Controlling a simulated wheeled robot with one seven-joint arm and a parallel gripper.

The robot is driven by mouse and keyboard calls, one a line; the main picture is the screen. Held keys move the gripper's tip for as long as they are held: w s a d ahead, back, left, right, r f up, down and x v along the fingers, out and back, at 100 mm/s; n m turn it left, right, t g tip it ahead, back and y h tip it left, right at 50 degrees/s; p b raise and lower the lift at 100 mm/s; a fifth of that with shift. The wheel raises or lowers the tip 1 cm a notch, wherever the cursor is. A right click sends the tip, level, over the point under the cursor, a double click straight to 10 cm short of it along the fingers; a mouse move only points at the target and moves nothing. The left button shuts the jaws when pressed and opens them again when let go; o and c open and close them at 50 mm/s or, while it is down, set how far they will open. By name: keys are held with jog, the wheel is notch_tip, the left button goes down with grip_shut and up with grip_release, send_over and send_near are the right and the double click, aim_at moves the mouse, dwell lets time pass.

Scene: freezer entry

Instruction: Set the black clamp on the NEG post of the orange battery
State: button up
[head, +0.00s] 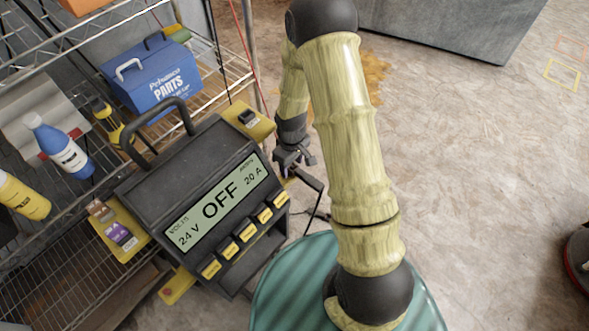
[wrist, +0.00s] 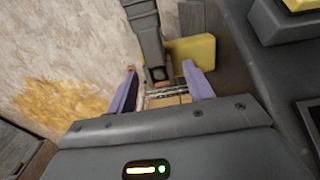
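My gripper (head: 289,168) is at the right side of the dark charger (head: 160,165), low beside its yellow bracket. In the wrist view its two purple fingers (wrist: 161,88) stand apart. A dark grey, bar-like part (wrist: 148,38) reaches down toward the gap between them; I cannot tell whether it is the black clamp. No contact with the fingers is clear. A small black piece sits on the charger's right yellow bracket (head: 262,128); this bracket also shows in the wrist view (wrist: 193,50). I cannot make out an orange battery or its NEG post.
The charger's display (head: 218,203) reads OFF, 24 V, 20 A. A wire shelf (head: 235,67) holds a blue parts box (head: 155,82), a blue bottle (head: 60,148) and a yellow bottle (head: 22,197). A teal round surface (head: 285,290) is below my arm. Open floor (head: 480,170) lies right.

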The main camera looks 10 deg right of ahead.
jog(key=c, duration=1)
jog(key=shift+r, duration=0.1)
notch_tip(320, 180, up, 10)
jog(key=p, duration=0.4)
jog(key=shift+r, duration=0.1)
jog(key=shift+r+p, duration=1.8)
jog(key=shift+p, duration=0.25)
jog(key=w+d+m, duration=0.1)
jog(key=m, duration=0.1)
jog(key=w+d+m, duration=0.1)
jog(key=m, duration=0.1)
jog(key=w+d+f+m, duration=0.1)
jog(key=w+m, duration=0.1)
jog(key=m, duration=0.1)
jog(key=shift+w+d, duration=0.1)
jog(key=shift+d, duration=0.1)
